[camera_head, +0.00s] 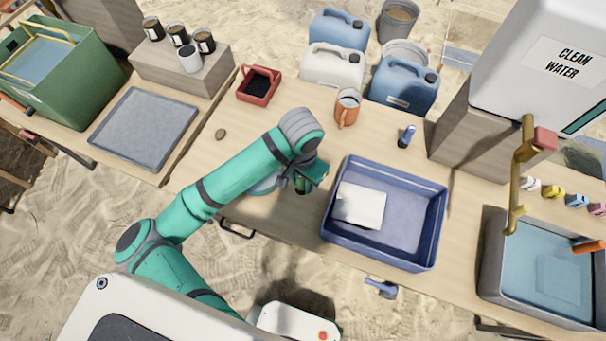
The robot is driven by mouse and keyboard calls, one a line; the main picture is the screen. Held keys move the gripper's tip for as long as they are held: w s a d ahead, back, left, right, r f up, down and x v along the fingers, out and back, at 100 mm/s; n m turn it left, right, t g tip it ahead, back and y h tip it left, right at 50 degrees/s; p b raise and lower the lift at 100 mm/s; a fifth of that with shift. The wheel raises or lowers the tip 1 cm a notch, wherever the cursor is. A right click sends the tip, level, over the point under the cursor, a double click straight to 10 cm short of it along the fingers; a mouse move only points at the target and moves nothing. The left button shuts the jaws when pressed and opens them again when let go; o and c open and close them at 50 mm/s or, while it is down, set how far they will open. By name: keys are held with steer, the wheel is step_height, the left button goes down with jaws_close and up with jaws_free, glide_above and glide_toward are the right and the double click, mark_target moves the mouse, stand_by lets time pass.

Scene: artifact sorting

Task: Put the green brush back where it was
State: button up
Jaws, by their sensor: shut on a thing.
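My gripper (306,181) is above the wooden table, just left of the blue tub. It is shut on a small dark green thing (302,187), which looks like the green brush. My wrist and the gripper body hide most of it, so its shape and bristles cannot be made out. I cannot tell whether it touches the table.
The blue tub (436,225) holds a white slab (360,205). A blue-handled brush (406,137) stands behind it; another blue tool (381,288) is in front. Small coloured items (553,192) line the water basin (493,250) at right. A red container (258,85) and orange mug (347,107) are behind.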

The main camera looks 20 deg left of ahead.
steer(key=w+f, duration=0.2)
steer(key=w+a+f, duration=0.1)
steer(key=w+f, duration=0.1)
steer(key=w+a+f, duration=0.1)
steer(key=w+f, duration=0.1)
steer(key=f, duration=0.1)
steer(key=shift+w, duration=0.3)
steer(key=shift+f, duration=1.35)
steer(key=shift+d+f, duration=0.1)
steer(key=shift+f, duration=0.05)
steer(key=o, duration=1)
